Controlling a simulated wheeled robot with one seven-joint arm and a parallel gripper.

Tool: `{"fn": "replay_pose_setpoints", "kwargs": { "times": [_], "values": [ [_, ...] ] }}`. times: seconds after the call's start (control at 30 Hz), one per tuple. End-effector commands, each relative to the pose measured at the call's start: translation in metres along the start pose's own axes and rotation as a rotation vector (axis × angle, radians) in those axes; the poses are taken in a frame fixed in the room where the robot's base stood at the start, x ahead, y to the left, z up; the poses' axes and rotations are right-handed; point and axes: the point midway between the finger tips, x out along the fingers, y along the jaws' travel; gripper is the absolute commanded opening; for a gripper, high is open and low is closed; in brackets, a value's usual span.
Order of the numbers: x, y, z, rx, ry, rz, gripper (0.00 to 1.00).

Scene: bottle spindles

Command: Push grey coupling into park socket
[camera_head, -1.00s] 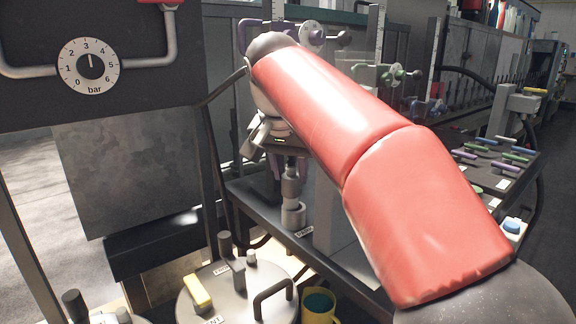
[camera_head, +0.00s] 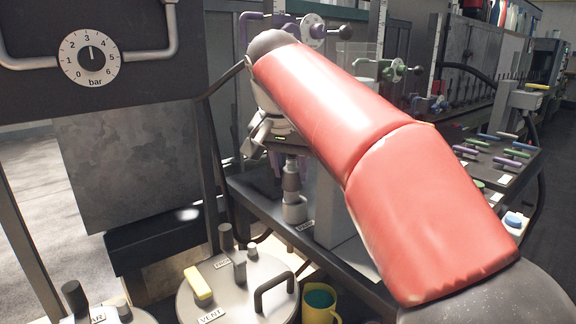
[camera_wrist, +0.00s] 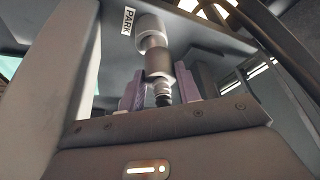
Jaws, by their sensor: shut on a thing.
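The grey coupling (camera_head: 291,178) stands upright below my gripper (camera_head: 284,160) in the head view. Its lower end meets the park socket (camera_head: 295,209), a short, wider grey cylinder beside the PARK label. In the wrist view the coupling (camera_wrist: 158,64) lies in line with the socket (camera_wrist: 150,30), with no clear gap between them. My gripper (camera_wrist: 160,92) is shut on the coupling, with a purple finger on each side of its dark, narrow end. How deep the coupling sits in the socket cannot be told.
A grey post (camera_head: 337,205) stands just right of the socket. A round lid with a VENT label and a handle (camera_head: 273,290) is in front, beside a yellow mug (camera_head: 320,305). A pressure gauge panel (camera_head: 90,58) is at left. Purple and green valve fittings (camera_head: 388,70) stand behind my arm.

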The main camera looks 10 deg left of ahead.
Motion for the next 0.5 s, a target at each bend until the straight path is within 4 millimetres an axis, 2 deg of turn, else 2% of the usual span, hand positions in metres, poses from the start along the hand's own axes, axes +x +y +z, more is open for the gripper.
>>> {"fn": "replay_pose_setpoints", "kwargs": {
  "times": [0.03, 0.5],
  "values": [
    [0.0168, 0.0059, 0.0044, 0.009, -0.032, 0.028, 0.00],
    [0.0220, 0.0060, 0.0066, 0.010, -0.032, 0.028, 0.00]
  ]
}}
